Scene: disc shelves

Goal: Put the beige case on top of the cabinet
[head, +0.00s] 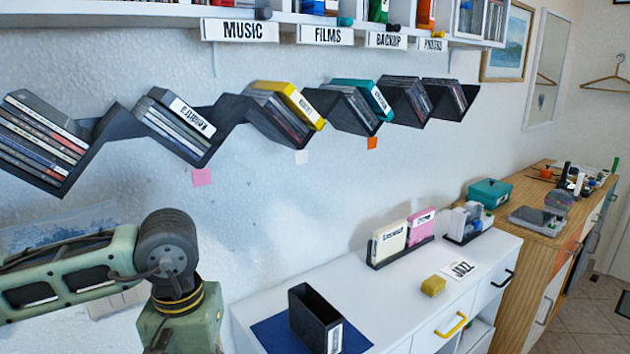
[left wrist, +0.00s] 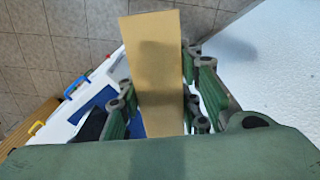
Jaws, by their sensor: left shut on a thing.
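In the left wrist view, my left gripper (left wrist: 160,95) is shut on a flat beige case (left wrist: 152,40), with fingers on both its long sides. The case hides part of what lies beyond it. In the head view my left arm shows at the lower left, but its gripper and the held case are out of frame. The white cabinet (head: 395,305) stands below the wall shelf, and its edge also shows in the left wrist view (left wrist: 58,132). My right gripper is in neither view.
On the cabinet are a black open box (head: 308,318) on a blue mat (head: 272,338), a rack with cream (head: 388,243) and pink (head: 420,227) cases, a yellow block (head: 433,286) and a JAZZ card (head: 461,270). A zigzag disc shelf (head: 232,112) hangs above. Bare top lies between box and rack.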

